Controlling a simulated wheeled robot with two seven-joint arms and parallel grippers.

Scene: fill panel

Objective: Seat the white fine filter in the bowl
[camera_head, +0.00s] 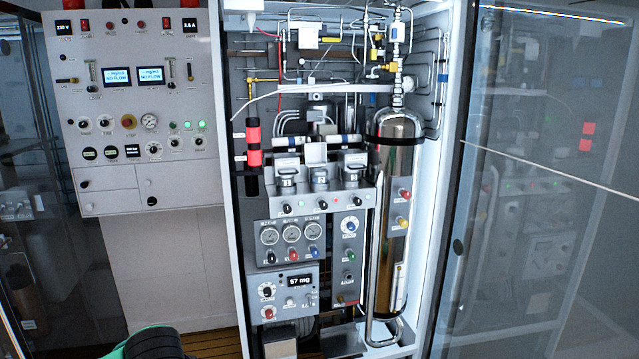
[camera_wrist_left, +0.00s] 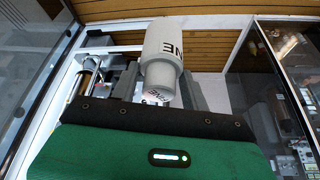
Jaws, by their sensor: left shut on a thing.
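The white fine filter (camera_wrist_left: 163,58) is a white cylinder with dark lettering on its side, seen in the left wrist view. My left gripper (camera_wrist_left: 160,88) is shut on it, with grey finger parts on both sides of it. In the head view only a green and black piece of my arm shows at the bottom edge; the filter and the left gripper are not visible there. I cannot make out for certain which part in the cabinet is the bowl. My right gripper is in neither view.
The open cabinet holds three silver-capped units (camera_head: 320,177), a tall steel cylinder (camera_head: 397,150), a gauge panel (camera_head: 290,235) and a display box (camera_head: 290,290). A glass door (camera_head: 540,200) stands open at the right. A control panel (camera_head: 135,110) is at the left.

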